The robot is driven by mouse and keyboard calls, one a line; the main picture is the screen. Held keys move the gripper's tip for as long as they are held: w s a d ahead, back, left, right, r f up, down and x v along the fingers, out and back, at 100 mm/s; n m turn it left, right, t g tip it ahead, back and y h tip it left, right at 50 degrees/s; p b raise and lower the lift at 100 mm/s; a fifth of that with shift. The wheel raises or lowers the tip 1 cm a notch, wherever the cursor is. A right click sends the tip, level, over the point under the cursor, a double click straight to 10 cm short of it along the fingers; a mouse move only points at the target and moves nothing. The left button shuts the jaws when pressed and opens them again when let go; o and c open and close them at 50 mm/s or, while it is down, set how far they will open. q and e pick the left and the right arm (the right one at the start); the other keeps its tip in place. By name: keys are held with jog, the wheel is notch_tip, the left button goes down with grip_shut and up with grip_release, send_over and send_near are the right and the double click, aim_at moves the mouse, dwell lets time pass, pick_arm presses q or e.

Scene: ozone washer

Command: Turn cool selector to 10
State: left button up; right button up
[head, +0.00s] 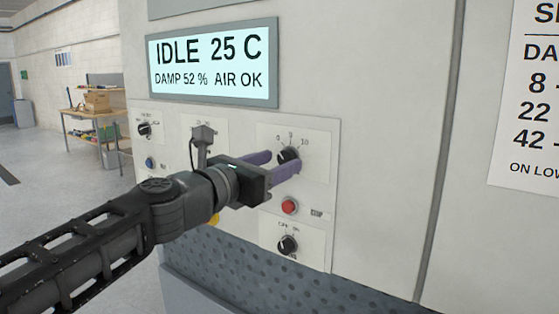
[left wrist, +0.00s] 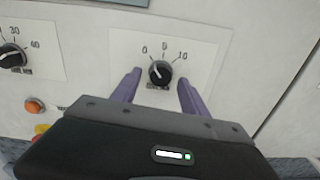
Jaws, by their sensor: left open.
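The cool selector is a black knob (head: 288,155) on a white plate, with a scale marked 0, 5 and 10 around its top. In the left wrist view the knob (left wrist: 160,72) has a pale pointer line that points to the upper left, toward the 0 side. My left gripper (head: 279,163) is open, with its purple fingers apart. The label under the knob is partly hidden. My right gripper is not in view.
The display (head: 212,64) reads IDLE 25 C, DAMP 52 %, AIR OK. A red button (head: 290,206) and another black knob (head: 287,245) sit below the selector. A dial marked 30 and 40 (left wrist: 12,57) is to the left. A workbench (head: 95,120) stands far back left.

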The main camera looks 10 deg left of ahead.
pick_arm(q)
jog(key=shift+w+d, duration=0.3)
jog(key=shift+w, duration=0.35)
grip_shut()
